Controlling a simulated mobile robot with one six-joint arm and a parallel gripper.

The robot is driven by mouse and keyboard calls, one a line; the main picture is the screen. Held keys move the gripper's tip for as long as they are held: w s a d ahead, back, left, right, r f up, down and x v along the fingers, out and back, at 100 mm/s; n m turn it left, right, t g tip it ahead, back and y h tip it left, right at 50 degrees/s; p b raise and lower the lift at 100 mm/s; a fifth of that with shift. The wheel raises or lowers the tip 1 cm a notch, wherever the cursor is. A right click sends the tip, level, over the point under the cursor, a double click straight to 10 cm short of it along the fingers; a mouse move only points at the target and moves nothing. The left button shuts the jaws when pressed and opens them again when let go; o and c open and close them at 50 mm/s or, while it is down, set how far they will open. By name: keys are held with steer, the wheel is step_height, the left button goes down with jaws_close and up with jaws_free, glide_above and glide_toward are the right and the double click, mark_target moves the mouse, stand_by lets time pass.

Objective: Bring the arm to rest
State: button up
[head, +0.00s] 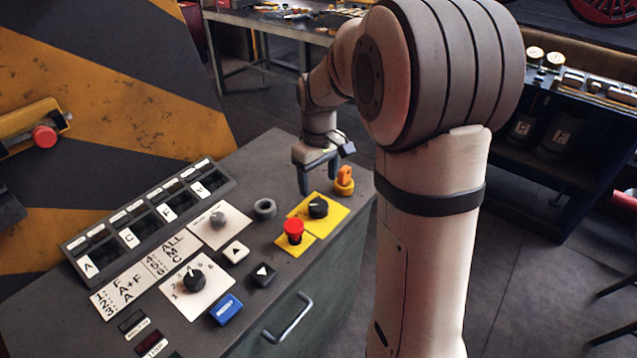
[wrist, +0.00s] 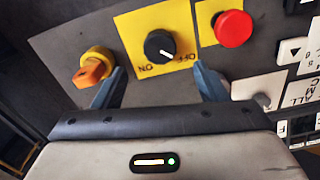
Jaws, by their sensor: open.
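My gripper (head: 318,178) hangs fingers-down over the far right part of the grey control console (head: 247,170). It is open and empty. In the wrist view its two fingers (wrist: 160,85) stand apart, with the black rotary switch (wrist: 160,46) on its yellow ON/OFF plate showing between and beyond them. In the head view that switch (head: 318,207) is just in front of the fingers. I cannot tell whether the fingers touch the console. My arm (head: 440,80) bends over the console from the right.
An orange key-like knob (head: 344,180) in a yellow ring is close to the fingers. A red button (head: 294,231) is nearby on the console, with a grey ring (head: 265,209) beyond. A worktable (head: 270,25) stands behind and a dark shelf (head: 560,130) at right. Grey floor lies between.

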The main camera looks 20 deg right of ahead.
stand_by(0.3)
steer(key=s+a+r+m+t, duration=0.1)
steer(key=s+r+m, duration=0.1)
steer(key=s, duration=0.8)
steer(key=s+r+m+t, duration=0.1)
steer(key=s+r+m, duration=0.1)
steer(key=s, duration=0.9)
steer(key=shift+a+r+m+t, duration=0.3)
steer(key=shift+a+m+t, duration=0.1)
steer(key=shift+m, duration=0.2)
